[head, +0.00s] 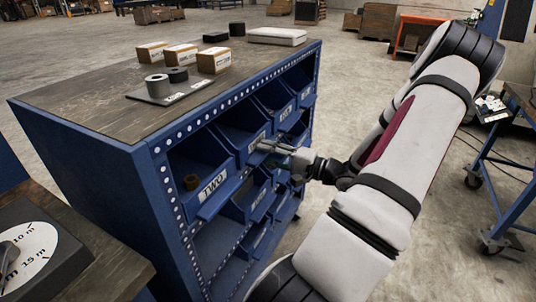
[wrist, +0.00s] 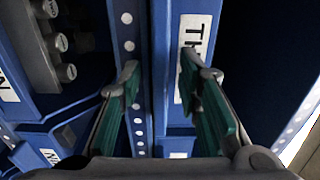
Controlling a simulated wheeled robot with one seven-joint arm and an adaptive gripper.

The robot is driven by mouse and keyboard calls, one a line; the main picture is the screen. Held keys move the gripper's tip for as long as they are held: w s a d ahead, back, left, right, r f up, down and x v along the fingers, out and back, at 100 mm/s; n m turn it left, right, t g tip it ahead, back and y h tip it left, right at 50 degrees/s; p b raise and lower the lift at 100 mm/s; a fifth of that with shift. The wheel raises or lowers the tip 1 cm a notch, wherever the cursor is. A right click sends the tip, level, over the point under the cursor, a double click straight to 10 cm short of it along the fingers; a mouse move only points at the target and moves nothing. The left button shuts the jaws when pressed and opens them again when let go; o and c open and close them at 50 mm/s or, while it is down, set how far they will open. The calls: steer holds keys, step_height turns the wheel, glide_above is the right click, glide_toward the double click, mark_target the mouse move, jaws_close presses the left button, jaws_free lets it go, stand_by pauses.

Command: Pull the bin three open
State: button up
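Bin three (head: 238,134) is a blue bin in the upper row of the blue rack, just beyond the bin labelled TWO (head: 207,195). Its white label, starting "Th" (wrist: 196,38), shows in the wrist view, partly covered by a finger. My gripper (head: 266,147) is at the front of this bin. In the wrist view my gripper (wrist: 163,100) has its two green-padded fingers apart, with a blue edge of the bin front between them. A gap shows beside the fingers, and I cannot tell whether either one touches.
Boxes (head: 181,55) and a grey plate (head: 170,95) lie on top. A blue wheeled table (head: 510,190) stands at right. Bare floor lies between.

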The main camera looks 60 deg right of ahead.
jaws_close()
steer(key=s+d+p, duration=0.1)
steer(key=s, duration=1.5)
steer(key=shift+s+d, duration=0.1)
steer(key=shift+d, duration=0.05)
jaws_free()
